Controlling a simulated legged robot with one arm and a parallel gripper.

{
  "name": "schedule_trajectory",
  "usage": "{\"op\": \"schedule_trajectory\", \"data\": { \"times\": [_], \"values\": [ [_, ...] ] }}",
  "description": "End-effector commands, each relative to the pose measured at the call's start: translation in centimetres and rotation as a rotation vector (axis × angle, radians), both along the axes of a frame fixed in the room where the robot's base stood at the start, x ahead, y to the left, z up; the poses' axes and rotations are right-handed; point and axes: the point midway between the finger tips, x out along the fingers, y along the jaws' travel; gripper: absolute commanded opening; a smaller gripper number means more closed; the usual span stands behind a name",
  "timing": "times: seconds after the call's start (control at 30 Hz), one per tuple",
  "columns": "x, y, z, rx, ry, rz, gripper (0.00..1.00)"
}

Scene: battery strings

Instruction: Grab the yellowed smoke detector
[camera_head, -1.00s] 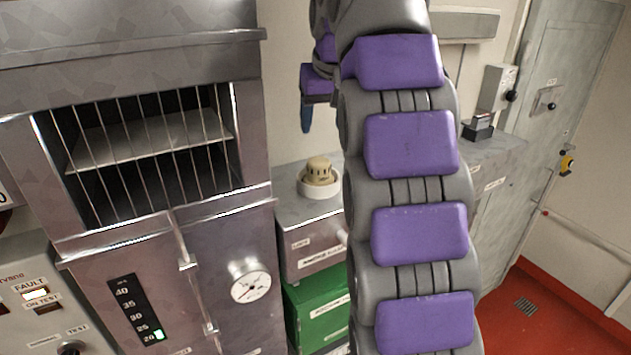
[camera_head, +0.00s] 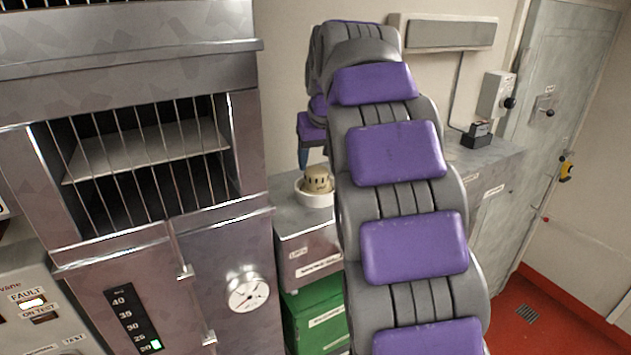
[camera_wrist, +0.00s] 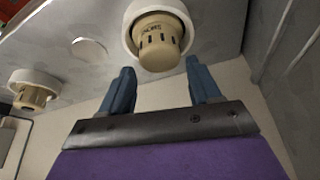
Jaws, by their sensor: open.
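A yellowed, tan smoke detector (camera_head: 318,180) sits in a round white base on top of a grey metal cabinet. In the wrist view the detector (camera_wrist: 158,42) lies just beyond the fingertips, roughly centred between them, with its slots and a small printed label showing. My gripper (camera_wrist: 160,68) is open and empty, its two blue fingers apart and not visibly touching the detector. In the head view a blue finger (camera_head: 302,158) shows just above and left of the detector, and my arm hides much of the rest.
A second, similar tan detector (camera_wrist: 32,95) in a white base shows at the left of the wrist view. A barred metal oven-like cabinet (camera_head: 235,150) stands close on the left. A green box (camera_head: 315,315) is below, and a small black device (camera_head: 477,134) sits further right.

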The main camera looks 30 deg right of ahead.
Motion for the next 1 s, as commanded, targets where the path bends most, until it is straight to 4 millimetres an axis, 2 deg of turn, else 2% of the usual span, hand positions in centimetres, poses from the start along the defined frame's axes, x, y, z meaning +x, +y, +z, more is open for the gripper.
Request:
{"op": "schedule_trajectory", "data": {
  "times": [0.17, 0.43, 0.7, 1.0],
  "values": [
    [0.2, 0.1, -1.2, 0.000, 0.001, -0.001, 0.62],
    [1.3, 0.0, -4.4, 0.000, 0.005, 0.000, 0.62],
    [1.4, -0.1, -4.6, -0.001, 0.000, 0.000, 0.61],
    [1.5, -0.1, -4.6, -0.001, 0.001, 0.000, 0.33]
  ]
}}
